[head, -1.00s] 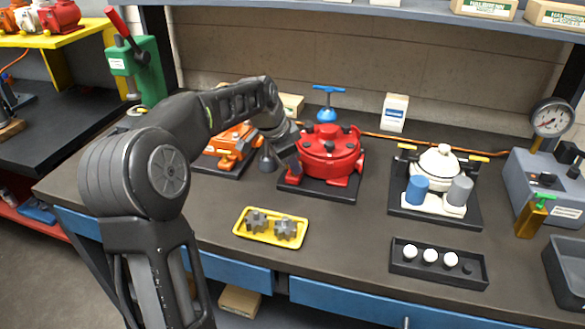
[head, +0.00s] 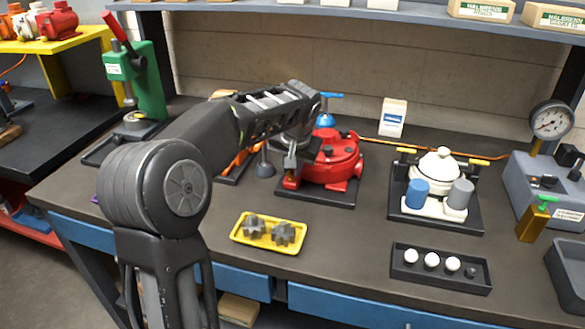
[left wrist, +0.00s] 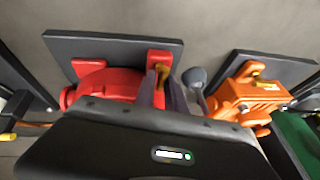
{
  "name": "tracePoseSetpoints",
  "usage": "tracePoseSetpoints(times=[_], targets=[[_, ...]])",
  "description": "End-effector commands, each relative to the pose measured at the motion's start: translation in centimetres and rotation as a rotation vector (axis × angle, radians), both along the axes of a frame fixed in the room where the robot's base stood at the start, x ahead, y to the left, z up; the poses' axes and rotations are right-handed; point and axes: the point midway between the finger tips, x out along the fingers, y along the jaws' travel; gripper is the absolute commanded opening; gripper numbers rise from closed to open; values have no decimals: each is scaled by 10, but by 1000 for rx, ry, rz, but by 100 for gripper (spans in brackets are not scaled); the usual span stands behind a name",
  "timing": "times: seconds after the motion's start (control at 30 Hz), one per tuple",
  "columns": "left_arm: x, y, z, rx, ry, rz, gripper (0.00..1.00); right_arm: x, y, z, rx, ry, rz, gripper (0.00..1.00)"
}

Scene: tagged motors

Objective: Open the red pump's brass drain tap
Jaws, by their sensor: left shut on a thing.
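The red pump (head: 345,165) sits on a dark base plate on the bench, with a round red lid with black knobs. My left gripper (head: 290,165) is at the left side of this pump in the head view, and my arm hides part of the pump. In the left wrist view, the brass drain tap (left wrist: 161,70) shows between the fingers of my left gripper (left wrist: 162,90), next to the red pump (left wrist: 108,84). The gripper is shut on the tap. The tap is hidden in the head view. My right gripper is not in view.
An orange pump (left wrist: 245,95) with its own brass tap stands beside the red one. A grey funnel-shaped part (head: 265,164) stands between them. A yellow tray (head: 240,236) with two gears lies in front. A cream pump (head: 438,165) stands to the right.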

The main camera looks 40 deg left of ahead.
Motion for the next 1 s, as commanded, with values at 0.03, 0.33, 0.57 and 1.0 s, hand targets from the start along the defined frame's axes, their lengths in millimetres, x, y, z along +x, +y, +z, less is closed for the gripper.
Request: tracePoseSetpoints(times=[0.03,0.33,0.57,1.0], targets=[[1,0,0,2,-2,16,0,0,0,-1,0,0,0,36],[1,1,1,0,-2,69,0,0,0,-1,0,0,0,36],[0,1,1,0,-2,69,0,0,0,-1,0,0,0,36],[0,0,1,-1,0,68,23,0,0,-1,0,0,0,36]])
